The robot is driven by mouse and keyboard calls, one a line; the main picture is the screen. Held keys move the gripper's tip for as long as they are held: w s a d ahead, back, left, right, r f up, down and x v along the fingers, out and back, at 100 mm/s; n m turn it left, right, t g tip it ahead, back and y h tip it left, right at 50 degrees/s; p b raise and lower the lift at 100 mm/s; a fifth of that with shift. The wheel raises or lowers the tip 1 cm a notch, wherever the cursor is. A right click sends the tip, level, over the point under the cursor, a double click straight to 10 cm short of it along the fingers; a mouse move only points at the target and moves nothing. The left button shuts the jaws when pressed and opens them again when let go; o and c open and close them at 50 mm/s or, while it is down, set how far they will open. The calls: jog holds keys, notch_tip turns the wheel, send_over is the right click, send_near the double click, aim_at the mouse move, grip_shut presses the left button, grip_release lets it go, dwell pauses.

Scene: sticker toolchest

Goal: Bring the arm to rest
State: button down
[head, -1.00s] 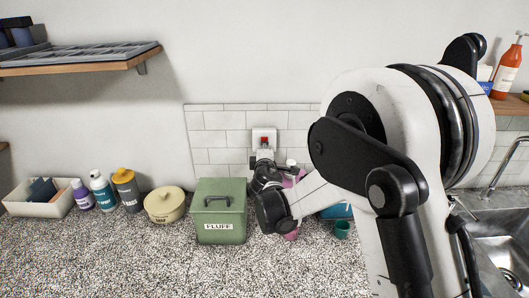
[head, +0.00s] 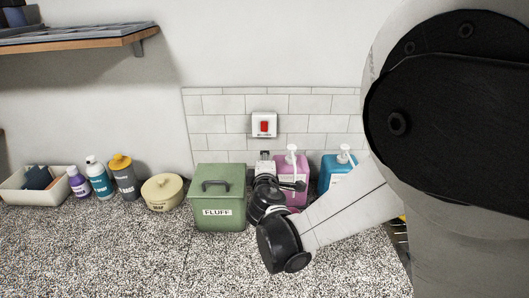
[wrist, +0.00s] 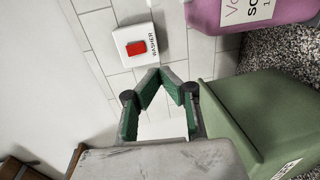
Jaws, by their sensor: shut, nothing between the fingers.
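My gripper (head: 264,157) is in front of the tiled wall, just below the wall switch (head: 264,125). The switch is a white plate with a red rocker. In the wrist view my gripper (wrist: 160,72) has its green-padded fingers brought together at the tips, with nothing between them. The switch (wrist: 136,47) shows there beyond the fingertips, apart from them, and its label reads WASHER. My arm fills the right side of the head view and hides what stands behind it.
A green FLUFF box (head: 218,192) is left of my wrist. A pink bottle (head: 293,170) and a blue bottle (head: 334,172) are to its right. A cream pot (head: 162,192), several bottles and a white bin (head: 18,188) stand further left. The front counter is clear.

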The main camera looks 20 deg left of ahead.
jog(key=shift+s+d+f, duration=0.1)
jog(key=shift+s+d, duration=0.15)
jog(key=shift+s, duration=0.4)
jog(key=s+d+r+m+g+h+b, duration=0.15)
jog(key=d+m, duration=0.25)
jog(key=d, duration=0.5)
jog(key=s+d+r+m+g+h+b, duration=0.1)
jog(key=d+m+h, duration=0.25)
jog(key=d, duration=0.65)
jog(key=s+d+r+m+g+h+b, duration=0.15)
jog(key=d+m, duration=0.25)
jog(key=d, duration=0.5)
jog(key=s+d+f+m+g+b, duration=0.1)
jog(key=s+d+f+m, duration=0.1)
jog(key=s, duration=0.6)
jog(key=s+d+f+m+g+b, duration=0.1)
jog(key=s+d+f+m+g, duration=0.1)
jog(key=s+d+m, duration=0.3)
jog(key=s+d+f+m+g+y+b, duration=0.1)
jog(key=s+d+f+m, duration=0.2)
jog(key=s+d, duration=0.4)
jog(key=s, duration=0.3)
jog(key=shift+s+g, duration=0.3)
